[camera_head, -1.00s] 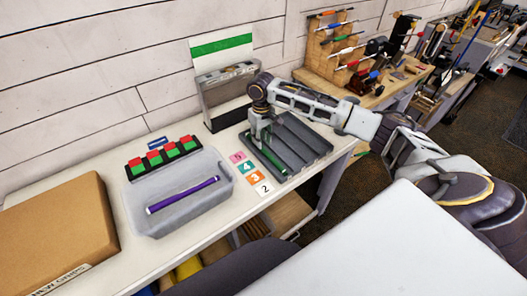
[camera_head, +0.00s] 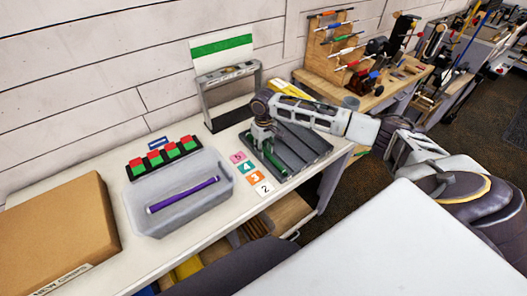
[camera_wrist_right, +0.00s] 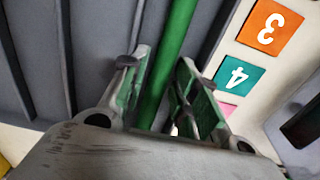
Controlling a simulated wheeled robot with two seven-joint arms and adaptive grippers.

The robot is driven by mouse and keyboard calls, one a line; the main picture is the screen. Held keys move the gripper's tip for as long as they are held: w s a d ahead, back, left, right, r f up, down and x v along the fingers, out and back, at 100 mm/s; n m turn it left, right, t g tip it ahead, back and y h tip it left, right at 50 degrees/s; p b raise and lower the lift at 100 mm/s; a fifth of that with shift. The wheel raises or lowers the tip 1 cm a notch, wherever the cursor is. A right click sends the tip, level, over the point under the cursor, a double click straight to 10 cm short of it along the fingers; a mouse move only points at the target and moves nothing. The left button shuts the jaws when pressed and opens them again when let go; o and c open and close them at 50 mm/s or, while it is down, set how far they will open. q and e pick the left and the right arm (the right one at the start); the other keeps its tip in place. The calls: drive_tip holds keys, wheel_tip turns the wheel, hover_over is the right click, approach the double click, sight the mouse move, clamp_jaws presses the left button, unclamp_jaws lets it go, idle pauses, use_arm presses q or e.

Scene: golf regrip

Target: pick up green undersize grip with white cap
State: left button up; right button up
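The green grip (camera_head: 275,161) lies in the left-hand slot of the dark grey slotted tray (camera_head: 312,144) on the bench. It also shows in the right wrist view (camera_wrist_right: 176,40), running between the fingers. No white cap can be made out on it. My right gripper (camera_head: 266,146) is down over the grip, pointing into the tray. In the right wrist view its fingers (camera_wrist_right: 163,72) stand on either side of the grip, apart, with narrow gaps beside it. My left gripper is not in view.
Left of the tray are number cards (camera_head: 255,177) and a grey bin (camera_head: 150,219) holding a purple grip (camera_head: 184,195). Behind the bin stands a black holder with red and green blocks (camera_head: 162,157). A cardboard box (camera_head: 55,230) is at far left; a grey frame (camera_head: 208,101) stands behind.

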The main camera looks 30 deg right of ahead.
drive_tip(key=shift+c, duration=0.5)
clamp_jaws()
wheel_tip(320, 180, up, 10)
idle(0.7)
drive_tip(key=shift+r, duration=0.1)
idle(0.4)
wheel_tip(320, 180, up, 5)
drive_tip(key=p, duration=0.6)
hover_over(264, 149)
drive_tip(key=shift+a, duration=0.15)
idle(0.4)
